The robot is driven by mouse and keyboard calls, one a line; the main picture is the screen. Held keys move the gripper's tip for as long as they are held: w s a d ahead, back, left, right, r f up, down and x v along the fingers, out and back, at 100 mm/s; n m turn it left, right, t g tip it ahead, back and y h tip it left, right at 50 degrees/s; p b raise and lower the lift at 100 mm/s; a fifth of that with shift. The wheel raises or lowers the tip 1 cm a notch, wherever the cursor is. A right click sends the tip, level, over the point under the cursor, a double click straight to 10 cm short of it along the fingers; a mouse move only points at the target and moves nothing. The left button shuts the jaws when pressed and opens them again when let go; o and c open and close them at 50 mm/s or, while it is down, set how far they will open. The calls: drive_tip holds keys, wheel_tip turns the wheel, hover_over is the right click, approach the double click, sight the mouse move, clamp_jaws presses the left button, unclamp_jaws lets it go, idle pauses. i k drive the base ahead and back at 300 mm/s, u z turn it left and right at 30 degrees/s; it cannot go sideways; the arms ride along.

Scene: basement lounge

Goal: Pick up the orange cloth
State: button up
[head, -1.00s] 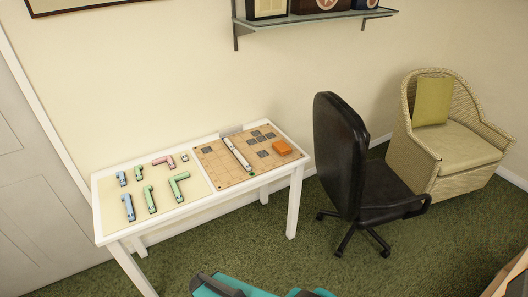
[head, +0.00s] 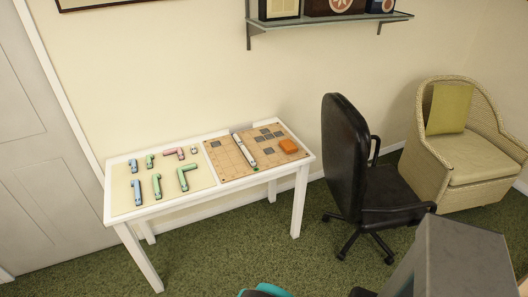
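The orange cloth (head: 289,146) is a small folded pad in the head view. It lies flat on the right part of the tan gridded board (head: 225,160), near the right end of the white table (head: 198,210). Dark square tiles lie beside it on the board. Nothing touches it from above. My gripper's fingers are not in view.
Blue, green and pink angled pieces (head: 187,177) lie on the table's left half. A white bar (head: 245,150) crosses the board. A black office chair (head: 345,160) stands right of the table; a wicker armchair (head: 455,180) is farther right.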

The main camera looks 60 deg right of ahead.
sight(286, 144)
drive_tip(key=z, duration=0.8)
drive_tip(key=k, duration=0.1)
drive_tip(key=u, duration=1.95)
drive_tip(key=k, duration=1.55)
drive_tip(key=z, duration=1.25)
